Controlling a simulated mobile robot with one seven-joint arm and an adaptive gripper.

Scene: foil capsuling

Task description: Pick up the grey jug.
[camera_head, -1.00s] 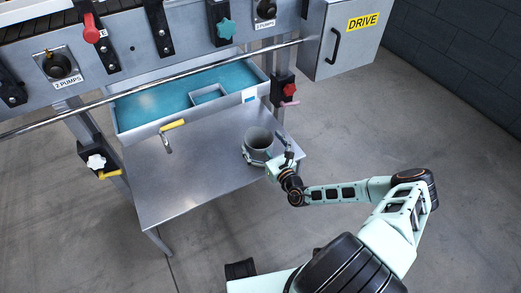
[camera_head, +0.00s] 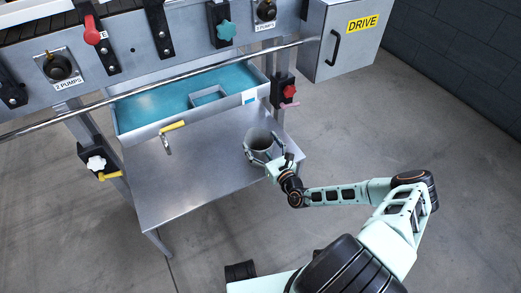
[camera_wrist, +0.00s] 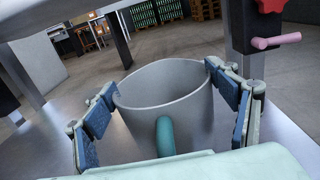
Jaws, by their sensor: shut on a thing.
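The grey jug (camera_head: 259,142) is near the right edge of the metal table in the head view. It is a wide, open cylinder, and in the wrist view the jug (camera_wrist: 170,95) looks empty inside as far as its rim lets me see. Its teal handle (camera_wrist: 165,137) faces my wrist. My gripper (camera_head: 262,157) is at the jug's near side, with its fingers around the body. In the wrist view my gripper (camera_wrist: 165,105) has one blue-padded finger on each side of the jug, shut on it. The jug's base is hidden.
The metal table (camera_head: 190,180) has bare room left of the jug. A teal-lined tray (camera_head: 150,107) lies behind it under a rail. A yellow-handled lever (camera_head: 172,126) stands at the tray's front. A post with a red knob (camera_head: 289,91) and pink lever is close behind the jug.

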